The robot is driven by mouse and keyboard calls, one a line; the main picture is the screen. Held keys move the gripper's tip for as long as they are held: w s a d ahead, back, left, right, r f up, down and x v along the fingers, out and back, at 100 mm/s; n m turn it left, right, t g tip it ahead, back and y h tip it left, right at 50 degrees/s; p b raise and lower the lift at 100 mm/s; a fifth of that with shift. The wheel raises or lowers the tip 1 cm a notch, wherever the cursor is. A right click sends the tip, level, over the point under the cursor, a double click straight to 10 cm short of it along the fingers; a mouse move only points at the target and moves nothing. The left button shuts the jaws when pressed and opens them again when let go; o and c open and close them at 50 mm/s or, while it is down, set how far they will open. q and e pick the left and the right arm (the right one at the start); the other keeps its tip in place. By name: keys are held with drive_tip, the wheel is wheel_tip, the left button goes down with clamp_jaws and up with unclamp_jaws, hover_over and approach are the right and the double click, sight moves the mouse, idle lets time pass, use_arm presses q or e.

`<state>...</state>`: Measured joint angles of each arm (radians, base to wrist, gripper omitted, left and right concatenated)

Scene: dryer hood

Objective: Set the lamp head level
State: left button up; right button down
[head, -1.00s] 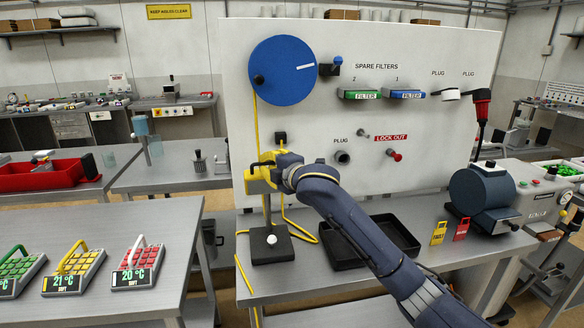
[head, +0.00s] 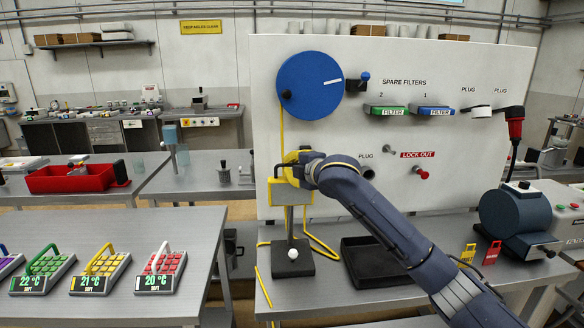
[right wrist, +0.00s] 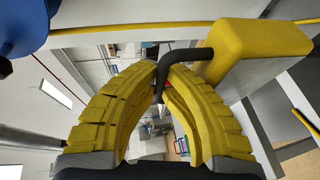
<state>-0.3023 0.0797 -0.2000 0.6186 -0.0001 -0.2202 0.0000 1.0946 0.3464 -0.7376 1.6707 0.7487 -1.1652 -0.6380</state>
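The lamp stands in front of the white panel, with a black base (head: 292,260), an upright pole and a yellow lamp head (head: 290,194). In the head view the lamp head looks close to level, but my gripper partly covers it. My right gripper (head: 294,170) is at the top of the lamp head. In the right wrist view its yellow fingers (right wrist: 164,78) close around a thin black bent handle (right wrist: 187,54) that joins the yellow lamp head (right wrist: 258,48). My left gripper is not in view.
A blue disc (head: 309,85) hangs on the panel above the lamp, with a yellow cord running down. A black tray (head: 375,262) lies right of the base under my right arm. Yellow and red tags and a dark blue machine (head: 515,222) stand farther right.

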drive_tip(key=shift+w, duration=0.1)
drive_tip(key=c, duration=1.8)
unclamp_jaws()
drive_tip(key=v, duration=1.2)
